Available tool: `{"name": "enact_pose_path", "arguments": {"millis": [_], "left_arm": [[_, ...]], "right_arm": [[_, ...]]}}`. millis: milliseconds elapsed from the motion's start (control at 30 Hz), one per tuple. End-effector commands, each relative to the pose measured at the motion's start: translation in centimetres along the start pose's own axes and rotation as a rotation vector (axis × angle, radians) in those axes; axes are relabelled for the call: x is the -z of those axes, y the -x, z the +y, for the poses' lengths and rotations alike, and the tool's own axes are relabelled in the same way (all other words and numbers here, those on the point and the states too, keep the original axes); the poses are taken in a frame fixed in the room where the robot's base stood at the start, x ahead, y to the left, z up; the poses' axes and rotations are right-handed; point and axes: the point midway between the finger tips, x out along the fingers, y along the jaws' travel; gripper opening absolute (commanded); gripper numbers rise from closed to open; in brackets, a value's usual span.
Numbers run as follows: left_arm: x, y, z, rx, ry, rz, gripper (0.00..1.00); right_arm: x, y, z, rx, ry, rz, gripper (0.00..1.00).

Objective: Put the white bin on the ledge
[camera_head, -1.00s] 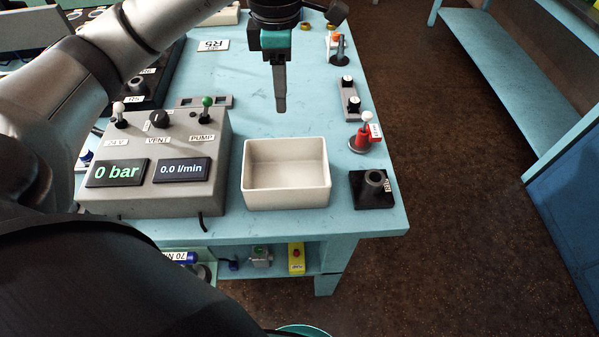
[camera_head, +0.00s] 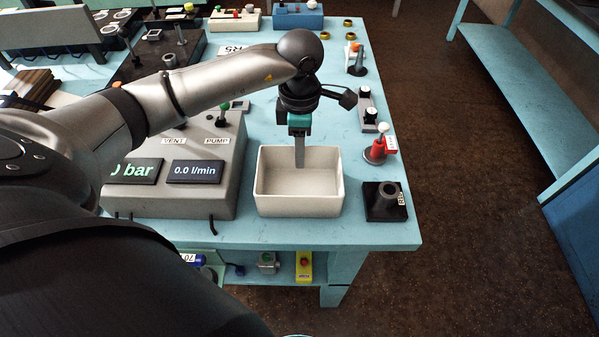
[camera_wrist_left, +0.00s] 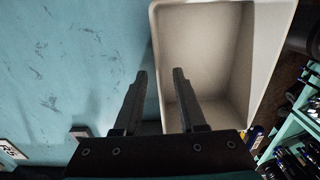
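The white bin (camera_head: 299,205), an open rectangular box, stands upright on the blue table near its front edge. My left gripper (camera_head: 299,165) points down at the bin's far wall, with one finger showing against the inner side. In the left wrist view, the two fingers of my gripper (camera_wrist_left: 160,74) are apart, one on each side of the rim of the bin (camera_wrist_left: 157,50). I cannot tell whether they touch the wall. My right gripper is not in view. No surface is marked as the ledge; a blue shelf (camera_head: 510,90) runs along the right.
A grey control box (camera_head: 190,190) stands close left of the bin. A black socket block (camera_head: 385,205) and a red-based lever (camera_head: 377,152) stand to its right. A lower shelf under the table holds a yellow button box (camera_head: 304,266). Brown floor lies between the table and the right shelf.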

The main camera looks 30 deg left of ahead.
Motion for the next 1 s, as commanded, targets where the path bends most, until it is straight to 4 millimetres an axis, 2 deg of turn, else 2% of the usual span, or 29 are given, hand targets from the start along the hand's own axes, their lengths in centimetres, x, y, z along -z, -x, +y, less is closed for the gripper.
{"name": "enact_pose_path", "arguments": {"millis": [33,133,433,767,1000], "left_arm": [[0.0,-0.9,-0.1,0.002,0.001,0.002,0.4],[0.0,-1.9,0.0,0.001,0.001,0.0,0.4],[0.0,-2.2,0.0,-0.001,0.0,0.0,0.39],[0.0,-2.2,0.0,-0.002,0.0,0.0,0.02],[0.0,-2.2,0.0,-0.002,0.0,0.0,0.0]], "right_arm": [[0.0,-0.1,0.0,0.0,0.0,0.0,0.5],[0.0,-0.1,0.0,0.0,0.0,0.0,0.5],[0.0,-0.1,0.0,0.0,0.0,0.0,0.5],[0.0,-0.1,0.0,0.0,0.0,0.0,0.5],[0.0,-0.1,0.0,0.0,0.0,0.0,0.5]]}}
